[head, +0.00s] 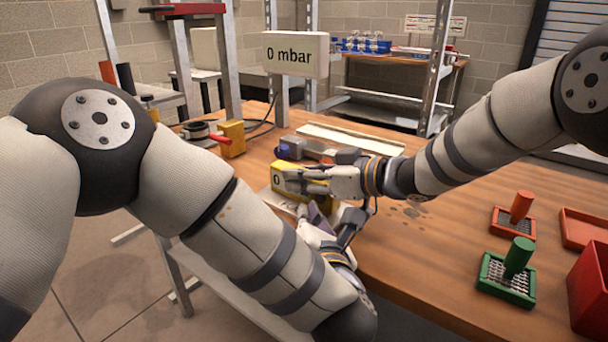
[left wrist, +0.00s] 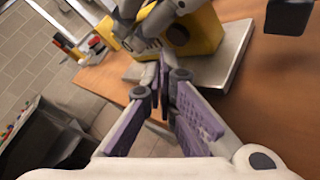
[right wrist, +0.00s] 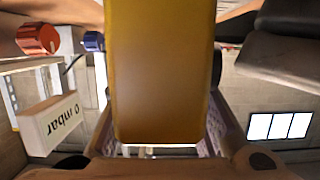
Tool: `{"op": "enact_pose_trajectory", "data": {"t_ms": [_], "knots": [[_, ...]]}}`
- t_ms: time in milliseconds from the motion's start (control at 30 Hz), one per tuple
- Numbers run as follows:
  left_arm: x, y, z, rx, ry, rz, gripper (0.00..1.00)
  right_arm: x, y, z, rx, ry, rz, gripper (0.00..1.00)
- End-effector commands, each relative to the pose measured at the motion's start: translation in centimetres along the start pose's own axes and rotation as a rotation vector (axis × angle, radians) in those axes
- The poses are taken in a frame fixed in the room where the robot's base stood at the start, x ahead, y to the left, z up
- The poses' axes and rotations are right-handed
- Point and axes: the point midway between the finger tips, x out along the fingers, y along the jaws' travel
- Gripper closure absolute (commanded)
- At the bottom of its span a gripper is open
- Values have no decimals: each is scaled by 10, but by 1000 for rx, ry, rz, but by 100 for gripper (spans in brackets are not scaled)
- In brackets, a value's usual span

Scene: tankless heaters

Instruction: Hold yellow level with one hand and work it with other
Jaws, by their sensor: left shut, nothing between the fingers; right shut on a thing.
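The yellow level (head: 282,183), a yellow block marked "0", is near the front edge of the wooden table. My right gripper (head: 318,180) is shut on it from the right. The yellow level (right wrist: 160,75) fills the middle of the right wrist view between the fingers. In the left wrist view the yellow level (left wrist: 207,32) is above a pale metal plate (left wrist: 232,58); I cannot tell whether they touch. My left gripper (left wrist: 163,78) is shut and empty, with its purple-padded fingertips just below the level. In the head view it is partly hidden by its own wrist.
A grey device (head: 305,150) lies just behind the level. A "0 mbar" display (head: 295,55) and a yellow block with a red lever (head: 231,138) stand farther back. Green (head: 507,280) and red-orange (head: 512,222) handled trays sit at the right. The table between is mostly clear.

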Motion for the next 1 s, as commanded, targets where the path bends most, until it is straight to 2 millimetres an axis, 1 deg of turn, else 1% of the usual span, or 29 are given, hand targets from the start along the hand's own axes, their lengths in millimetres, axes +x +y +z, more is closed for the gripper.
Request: {"op": "enact_pose_trajectory", "data": {"t_ms": [133,500,600,800,833,867,900,933,1000], "knots": [[-5,4,-4,0,2,-1,100,0,0,0,0,-1,0,100],[-38,28,-27,0,1,-1,100,0,0,0,0,-1,1,100],[-42,30,-30,0,0,0,100,0,0,0,0,-1,1,100],[-42,31,-30,-1,-1,1,100,0,0,0,0,-1,1,100],[-42,31,-30,-1,-1,1,100,0,0,0,0,-1,1,68],[-42,31,-30,-1,-1,1,100,0,0,0,0,-1,1,61],[-42,31,-30,0,-1,1,100,0,0,0,0,-1,1,52],[-42,31,-30,0,-1,0,100,0,0,0,0,-1,1,49],[-42,31,-30,0,-1,0,100,0,0,0,0,-1,1,49]]}}
